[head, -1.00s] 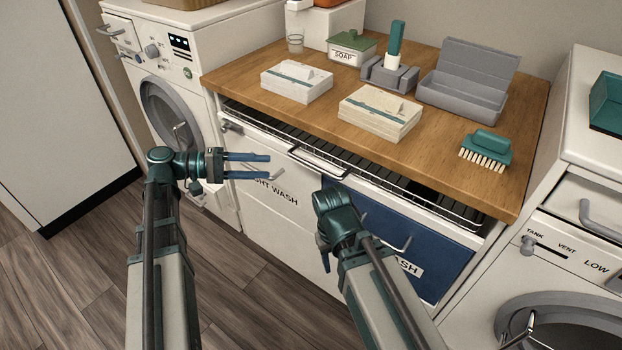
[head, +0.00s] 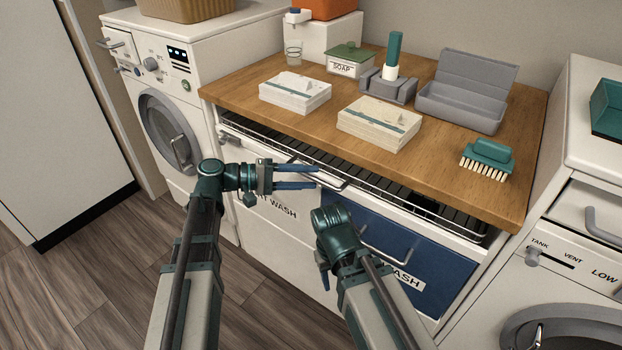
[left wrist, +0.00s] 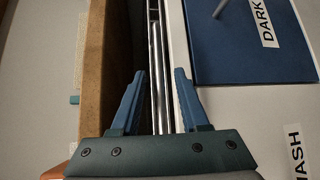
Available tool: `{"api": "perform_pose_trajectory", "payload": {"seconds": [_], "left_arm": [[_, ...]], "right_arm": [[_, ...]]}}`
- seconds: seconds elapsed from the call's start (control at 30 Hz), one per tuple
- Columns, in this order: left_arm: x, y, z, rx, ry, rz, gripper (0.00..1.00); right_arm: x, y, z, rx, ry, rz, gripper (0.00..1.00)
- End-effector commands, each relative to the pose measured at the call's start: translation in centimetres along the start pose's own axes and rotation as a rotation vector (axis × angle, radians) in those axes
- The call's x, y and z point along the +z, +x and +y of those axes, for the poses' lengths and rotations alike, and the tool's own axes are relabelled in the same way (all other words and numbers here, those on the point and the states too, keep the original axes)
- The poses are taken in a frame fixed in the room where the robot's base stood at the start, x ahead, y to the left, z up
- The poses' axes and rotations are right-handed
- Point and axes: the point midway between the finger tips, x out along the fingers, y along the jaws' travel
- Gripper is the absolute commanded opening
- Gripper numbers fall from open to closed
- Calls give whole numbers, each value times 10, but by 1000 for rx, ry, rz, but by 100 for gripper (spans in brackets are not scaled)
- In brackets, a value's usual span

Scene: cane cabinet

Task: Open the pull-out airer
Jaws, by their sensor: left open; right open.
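The pull-out airer (head: 405,210) is a wire rack in the slot under the wooden worktop, with a bar handle (head: 338,185) at its front. It looks pushed in. My left gripper (head: 319,177) is open, its blue fingers pointing right at the handle. In the left wrist view the open fingers (left wrist: 158,95) lie either side of the airer's metal rods (left wrist: 157,50); whether they touch is unclear. My right gripper (head: 325,278) is open, low in front of the blue drawer, partly hidden by its own wrist.
The wooden worktop (head: 270,115) overhangs the airer. It holds boxes, a soap tin, a grey case and a brush (head: 487,158). Below are a white drawer (head: 262,190) and a blue drawer (head: 420,255) with a handle. Washing machines flank the cabinet. The floor in front is clear.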

Motion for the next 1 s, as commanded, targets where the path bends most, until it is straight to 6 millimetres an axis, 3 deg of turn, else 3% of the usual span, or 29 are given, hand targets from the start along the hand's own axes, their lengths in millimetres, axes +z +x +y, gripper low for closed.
{"api": "perform_pose_trajectory", "payload": {"seconds": [0.2, 0.47, 0.57, 0.73, 1.0], "left_arm": [[0, 13, 0, 0, 0, 0, 45], [0, 14, 0, 0, 0, 0, 45], [0, 14, 0, 0, 0, 1, 32], [0, 14, 0, 0, 0, 1, 2], [0, 14, 0, -1, 0, 1, 0]], "right_arm": [[0, 2, 0, 0, 0, 0, 50], [0, 2, 0, 0, 0, 0, 50], [0, 2, 0, 0, 0, 0, 50], [0, 2, 0, 0, 0, 0, 50], [0, 2, 0, 0, 0, 0, 50]]}}
